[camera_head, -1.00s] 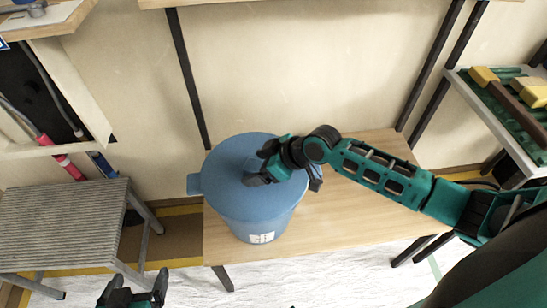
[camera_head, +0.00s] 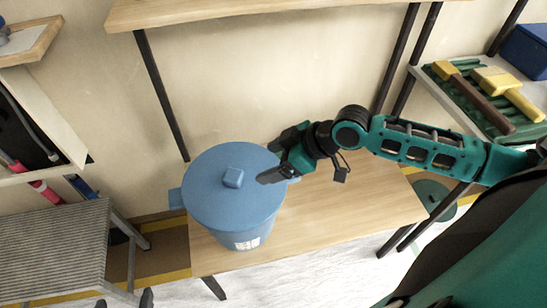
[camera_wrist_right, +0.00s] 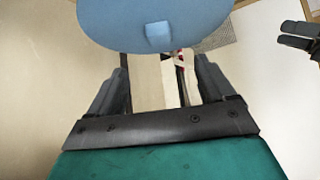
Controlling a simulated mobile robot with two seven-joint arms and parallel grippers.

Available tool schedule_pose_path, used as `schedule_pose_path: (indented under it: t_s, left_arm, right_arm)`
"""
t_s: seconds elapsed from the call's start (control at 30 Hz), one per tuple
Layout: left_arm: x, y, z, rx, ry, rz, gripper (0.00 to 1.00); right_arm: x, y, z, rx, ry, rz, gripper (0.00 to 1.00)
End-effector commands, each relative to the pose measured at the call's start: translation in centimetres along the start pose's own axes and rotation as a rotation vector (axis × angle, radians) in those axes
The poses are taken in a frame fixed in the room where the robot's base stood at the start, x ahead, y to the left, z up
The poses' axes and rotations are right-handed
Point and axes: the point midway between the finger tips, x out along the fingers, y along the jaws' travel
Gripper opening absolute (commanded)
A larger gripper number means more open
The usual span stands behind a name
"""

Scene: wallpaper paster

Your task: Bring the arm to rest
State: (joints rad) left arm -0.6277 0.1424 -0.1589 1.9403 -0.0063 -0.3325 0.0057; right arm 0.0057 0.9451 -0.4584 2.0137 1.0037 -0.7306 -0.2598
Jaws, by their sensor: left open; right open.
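My right gripper (camera_head: 274,160) is open and empty, just right of and above the lid of a blue bucket. In the right wrist view its two fingers (camera_wrist_right: 160,88) are spread apart, with the blue lid (camera_wrist_right: 150,20) and its square knob beyond them. The lidded blue bucket (camera_head: 235,195) stands upright on the left part of a wooden bench (camera_head: 330,215). The lid sits on the bucket. My left gripper (camera_head: 124,300) shows only as dark fingertips at the bottom edge, apart from each other.
A ribbed metal step (camera_head: 50,245) stands left of the bench. A rack at the right holds brushes with yellow heads (camera_head: 495,80). A blue box (camera_head: 527,50) is behind them. A wooden shelf (camera_head: 200,12) runs above. The bench right of the bucket is clear.

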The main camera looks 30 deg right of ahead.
Motion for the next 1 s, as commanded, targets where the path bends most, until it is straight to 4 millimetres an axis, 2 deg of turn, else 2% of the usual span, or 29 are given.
schedule_pose_path:
  t_s: [0.37, 0.57, 0.77, 1.0]
  left_arm:
    - [0.0, 0.2, 0.1, 0.000, -0.005, 0.005, 0.89]
    - [-0.2, 0.3, -0.2, 0.000, -0.005, 0.005, 0.89]
    - [-0.5, 0.3, -0.7, 0.000, -0.005, 0.005, 0.89]
    - [-0.7, 0.2, -1.1, 0.000, -0.003, 0.005, 0.89]
  right_arm:
    - [0.2, -0.1, 0.0, 0.004, 0.004, 0.001, 0.83]
    - [2.2, -2.0, 0.7, 0.069, 0.078, 0.054, 0.83]
    - [4.3, -5.0, 3.2, 0.210, 0.174, 0.208, 0.83]
    - [4.2, -8.0, 7.7, 0.332, 0.185, 0.391, 0.83]
